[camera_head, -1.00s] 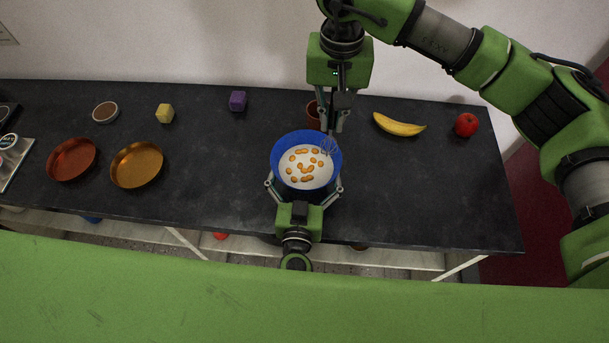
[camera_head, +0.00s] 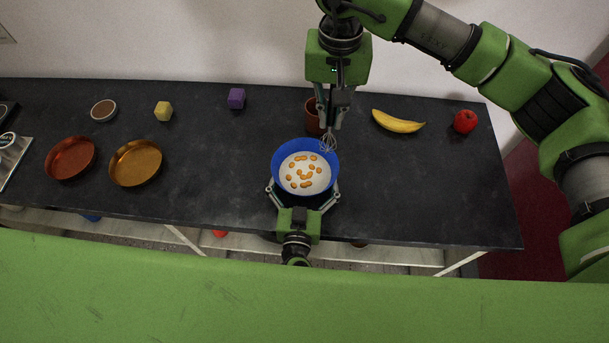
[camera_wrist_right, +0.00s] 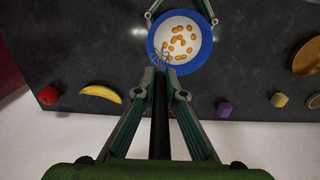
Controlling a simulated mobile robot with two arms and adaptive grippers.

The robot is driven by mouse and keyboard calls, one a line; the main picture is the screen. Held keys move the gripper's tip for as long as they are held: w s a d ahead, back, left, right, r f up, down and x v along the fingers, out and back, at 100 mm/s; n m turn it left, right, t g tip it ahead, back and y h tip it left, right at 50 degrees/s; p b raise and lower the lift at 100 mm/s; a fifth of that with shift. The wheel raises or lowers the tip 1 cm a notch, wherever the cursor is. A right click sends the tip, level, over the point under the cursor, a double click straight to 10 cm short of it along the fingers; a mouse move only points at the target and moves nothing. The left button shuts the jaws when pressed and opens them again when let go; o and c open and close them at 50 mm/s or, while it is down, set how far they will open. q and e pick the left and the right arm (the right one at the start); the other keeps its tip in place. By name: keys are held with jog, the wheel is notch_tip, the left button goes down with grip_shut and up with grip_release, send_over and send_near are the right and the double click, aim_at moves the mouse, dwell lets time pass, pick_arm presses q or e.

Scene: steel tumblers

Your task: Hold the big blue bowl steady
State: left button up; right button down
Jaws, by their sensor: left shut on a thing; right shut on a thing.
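The big blue bowl (camera_head: 306,148) stands on the dark counter and holds white stuff with several orange pieces in it. It also shows in the right wrist view (camera_wrist_right: 208,46). My left gripper (camera_head: 303,190) is at the near side of the bowl, its fingers closed around the bowl's sides. My right gripper (camera_head: 328,122) is above the far side of the bowl, shut on a whisk (camera_head: 329,143). The whisk's wires point down at the bowl's far rim; I cannot tell whether they touch it. The whisk also shows in the right wrist view (camera_wrist_right: 161,60).
A brown cup (camera_head: 312,116) stands behind the bowl, close to my right gripper. A banana (camera_head: 398,122) and a red apple (camera_head: 465,121) lie to the right. Two pans, a red one (camera_head: 56,165) and an orange one (camera_head: 123,175), a small bowl (camera_head: 104,110) and yellow (camera_head: 164,111) and purple (camera_head: 236,98) blocks are left.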

dwell(0.8)
pick_arm(q)
jog(key=o, duration=1.1)
jog(key=shift+f, duration=0.15)
jog(key=shift+s, duration=0.2)
pick_arm(e)
jog(key=shift+r, duration=0.25)
pick_arm(q)
jog(key=shift+s+p, duration=0.25)
jog(key=shift+p, duration=0.1)
pick_arm(e)
jog(key=shift+r, duration=0.1)
pick_arm(q)
jog(key=shift+w, duration=0.25)
pick_arm(e)
jog(key=shift+r, duration=0.1)
pick_arm(q)
jog(key=shift+w, duration=0.2)
